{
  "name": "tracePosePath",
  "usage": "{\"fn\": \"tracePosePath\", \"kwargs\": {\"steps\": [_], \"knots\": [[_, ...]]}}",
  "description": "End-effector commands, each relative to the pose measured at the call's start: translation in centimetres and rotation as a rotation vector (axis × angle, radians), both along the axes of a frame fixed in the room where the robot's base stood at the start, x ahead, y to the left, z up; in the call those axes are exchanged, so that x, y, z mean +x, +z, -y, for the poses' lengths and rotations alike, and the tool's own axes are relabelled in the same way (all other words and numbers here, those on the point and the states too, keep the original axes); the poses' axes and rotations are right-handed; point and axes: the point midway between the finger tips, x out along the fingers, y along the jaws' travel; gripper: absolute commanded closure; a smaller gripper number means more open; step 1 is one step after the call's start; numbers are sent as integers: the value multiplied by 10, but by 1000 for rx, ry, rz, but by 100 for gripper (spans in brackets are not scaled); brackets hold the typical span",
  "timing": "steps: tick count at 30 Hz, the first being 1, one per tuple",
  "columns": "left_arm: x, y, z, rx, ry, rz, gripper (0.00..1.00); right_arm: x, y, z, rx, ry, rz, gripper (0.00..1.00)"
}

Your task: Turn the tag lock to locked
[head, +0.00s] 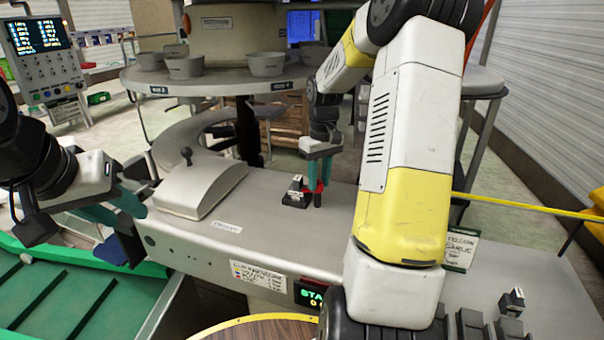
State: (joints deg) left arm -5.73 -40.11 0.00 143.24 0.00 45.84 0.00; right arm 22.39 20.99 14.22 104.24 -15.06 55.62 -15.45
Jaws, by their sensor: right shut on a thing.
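My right gripper (318,190), with teal fingers, points down at the top of the grey console, right beside a small dark and white device. It is shut on a small red part (319,187) that shows between its fingertips. The small device (297,191) may be the tag lock, and whether the red part belongs to it I cannot tell. Its lock position is too small to read. My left gripper (118,208) is at the console's left end, away from the device. Its teal fingers look apart with nothing visible between them.
A round table with several grey bowls (267,64) stands behind. A green conveyor (70,300) lies at lower left. A yellow bar (530,206) crosses at right.

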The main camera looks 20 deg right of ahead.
Motion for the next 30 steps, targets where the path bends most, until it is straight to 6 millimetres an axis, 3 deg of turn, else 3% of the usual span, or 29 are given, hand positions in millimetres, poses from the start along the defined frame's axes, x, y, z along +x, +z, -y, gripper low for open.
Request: {"fn": "tracePosePath", "kwargs": {"steps": [15, 30], "knots": [[0, 0, 0, 0, 0, 0, 64, 1, 0, -1, 1, -377, 3, 100], [0, 0, 0, 0, 0, 0, 64, 1, 0, -1, 1, -475, 3, 100]]}}
